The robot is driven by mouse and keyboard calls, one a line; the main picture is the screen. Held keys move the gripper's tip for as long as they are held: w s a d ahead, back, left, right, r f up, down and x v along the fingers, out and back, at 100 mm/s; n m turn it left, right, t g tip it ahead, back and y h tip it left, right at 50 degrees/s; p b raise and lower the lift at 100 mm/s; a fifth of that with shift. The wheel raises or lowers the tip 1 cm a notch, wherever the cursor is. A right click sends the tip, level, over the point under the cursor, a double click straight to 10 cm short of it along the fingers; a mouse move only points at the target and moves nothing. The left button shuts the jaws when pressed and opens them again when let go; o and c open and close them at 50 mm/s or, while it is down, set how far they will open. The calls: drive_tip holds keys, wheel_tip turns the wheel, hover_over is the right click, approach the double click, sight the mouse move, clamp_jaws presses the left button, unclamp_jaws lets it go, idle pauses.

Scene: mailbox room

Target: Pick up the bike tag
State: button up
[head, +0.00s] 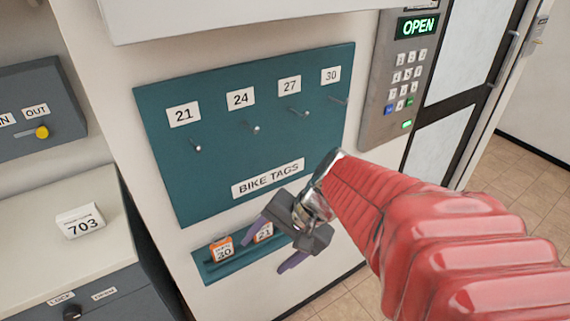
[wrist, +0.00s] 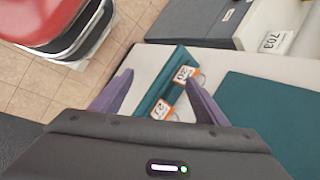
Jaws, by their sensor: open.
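Two orange-and-white bike tags rest on a small teal ledge (head: 212,272) below the teal board. The tag marked 30 (head: 222,248) is at the left, and the tag marked 21 (head: 263,232) is beside it, partly hidden by my gripper. My gripper (head: 266,247) is open and empty, in front of the ledge's right part. In the wrist view my gripper (wrist: 157,84) has its purple fingers spread. There tag 30 (wrist: 184,73) shows by the right fingertip, and tag 21 (wrist: 160,109) lies between the fingers, beyond them.
The teal board (head: 200,155) reads "BIKE TAGS" and has bare pegs under labels 21, 24, 27 and 30. A keypad (head: 400,85) showing OPEN is at the right. A cabinet (head: 65,270) with a 703 card (head: 81,222) stands at the left.

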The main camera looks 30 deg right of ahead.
drive_tip(key=d+f+m+t+h, duration=0.1)
drive_tip(key=d+f+m+t, duration=0.1)
drive_tip(key=d+m, duration=0.6)
drive_tip(key=d+f+m+t+h, duration=0.2)
drive_tip(key=d+m+t, duration=0.2)
drive_tip(key=d+m, duration=0.4)
drive_tip(key=w+d+f+m+t+h, duration=0.1)
drive_tip(key=d+m+t, duration=0.3)
drive_tip(key=d+m, duration=0.4)
drive_tip(key=d+f, duration=0.1)
drive_tip(key=d, duration=0.4)
drive_tip(key=shift+f, duration=0.2)
drive_tip(key=x, duration=0.8)
drive_tip(key=shift+w, duration=0.35)
